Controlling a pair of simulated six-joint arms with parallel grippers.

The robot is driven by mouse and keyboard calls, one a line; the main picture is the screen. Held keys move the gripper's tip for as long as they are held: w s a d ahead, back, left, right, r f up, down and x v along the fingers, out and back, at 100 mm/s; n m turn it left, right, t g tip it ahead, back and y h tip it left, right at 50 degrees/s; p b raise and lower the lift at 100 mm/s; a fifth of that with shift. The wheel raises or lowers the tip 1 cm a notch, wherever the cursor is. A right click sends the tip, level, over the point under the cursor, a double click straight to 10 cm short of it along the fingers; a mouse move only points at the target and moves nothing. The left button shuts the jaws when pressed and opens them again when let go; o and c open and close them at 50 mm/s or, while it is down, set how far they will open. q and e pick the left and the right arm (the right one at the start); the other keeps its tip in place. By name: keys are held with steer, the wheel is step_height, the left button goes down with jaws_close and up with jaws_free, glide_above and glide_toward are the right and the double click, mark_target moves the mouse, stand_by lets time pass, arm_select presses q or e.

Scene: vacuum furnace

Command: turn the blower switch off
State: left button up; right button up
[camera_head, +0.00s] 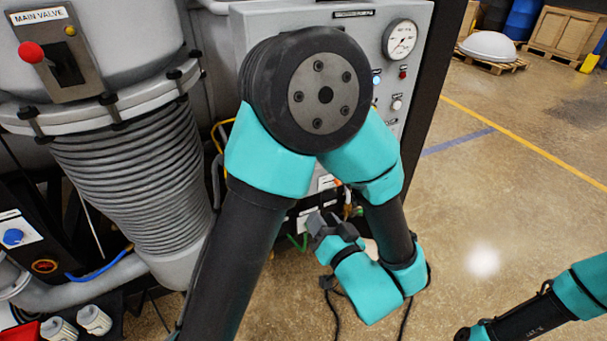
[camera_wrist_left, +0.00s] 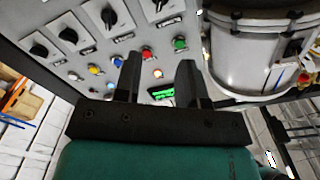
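My left gripper (camera_head: 330,228) is low in front of the grey control panel (camera_head: 283,22), partly behind my own arm. In the left wrist view its two dark fingers (camera_wrist_left: 157,82) stand apart with nothing between them. Beyond them the panel shows several black rotary switches (camera_wrist_left: 108,17) on pale plates at the upper left. The labels are too small to read, so I cannot tell which one is the blower switch. My left arm hides much of the panel in the head view. My right arm shows at the lower right, but its gripper does not.
Coloured buttons, including a red one (camera_wrist_left: 147,53) and a green one (camera_wrist_left: 180,44), sit near the fingers. A pressure gauge (camera_head: 400,39) is at the panel's top right. The main valve plate (camera_head: 62,50) with a red-knobbed lever is at left.

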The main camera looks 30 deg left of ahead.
arm_select(q)
steer(key=shift+a, duration=0.2)
steer(key=x, duration=1.7)
steer(key=shift+w, duration=0.2)
steer(key=shift+c, duration=0.5)
jaws_close()
